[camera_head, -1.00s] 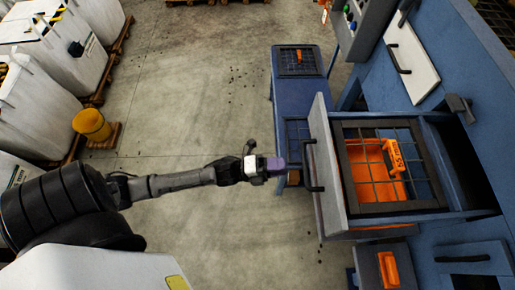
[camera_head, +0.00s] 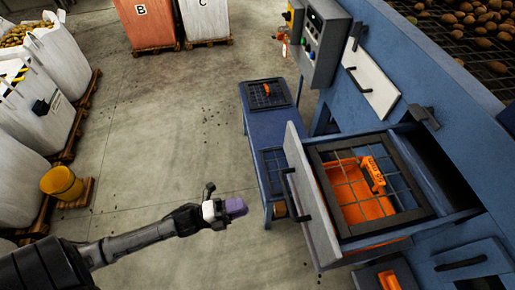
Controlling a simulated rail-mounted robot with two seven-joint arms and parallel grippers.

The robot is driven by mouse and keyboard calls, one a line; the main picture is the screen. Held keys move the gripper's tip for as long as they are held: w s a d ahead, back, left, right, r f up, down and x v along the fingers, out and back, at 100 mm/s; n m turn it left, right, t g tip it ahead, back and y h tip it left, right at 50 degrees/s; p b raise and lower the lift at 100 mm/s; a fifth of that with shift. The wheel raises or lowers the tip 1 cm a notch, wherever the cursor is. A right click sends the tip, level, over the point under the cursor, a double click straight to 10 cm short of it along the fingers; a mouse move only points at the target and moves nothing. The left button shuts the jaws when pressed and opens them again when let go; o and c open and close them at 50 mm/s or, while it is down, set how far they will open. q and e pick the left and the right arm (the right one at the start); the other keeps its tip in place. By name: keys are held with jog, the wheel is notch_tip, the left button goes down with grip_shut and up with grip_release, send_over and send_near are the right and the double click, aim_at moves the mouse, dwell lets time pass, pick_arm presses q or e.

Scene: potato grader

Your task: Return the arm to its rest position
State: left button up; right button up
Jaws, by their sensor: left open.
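My left arm (camera_head: 140,238) reaches in from the lower left of the head view. My left gripper (camera_head: 226,208) is open, over the bare floor, left of the open drawer and apart from it. A purple part shows at the gripper's tip; I cannot make out its details. My right gripper is not in view.
A blue machine has an open drawer (camera_head: 310,205) with a grid over an orange bin (camera_head: 355,206) and an orange tool (camera_head: 373,174). A blue bench (camera_head: 270,128) stands beside it. A yellow bucket (camera_head: 62,183) and white bags (camera_head: 62,65) are left. The middle floor is clear.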

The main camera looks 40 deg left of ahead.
pick_arm(q)
jog(key=s+a+f+n+g+y, duration=0.1)
jog(key=a+f+n+g+y, duration=0.8)
jog(key=n+y, duration=0.65)
jog(key=s+d+r+n+g+h+p, duration=0.3)
jog(key=s+d+r+n+p, duration=0.5)
jog(key=s+d+r, duration=0.3)
jog(key=shift+s+d+r+g+p, duration=0.25)
jog(key=shift+s+r+g+p, duration=0.05)
jog(key=shift+r+p, duration=0.2)
jog(key=shift+h, duration=0.25)
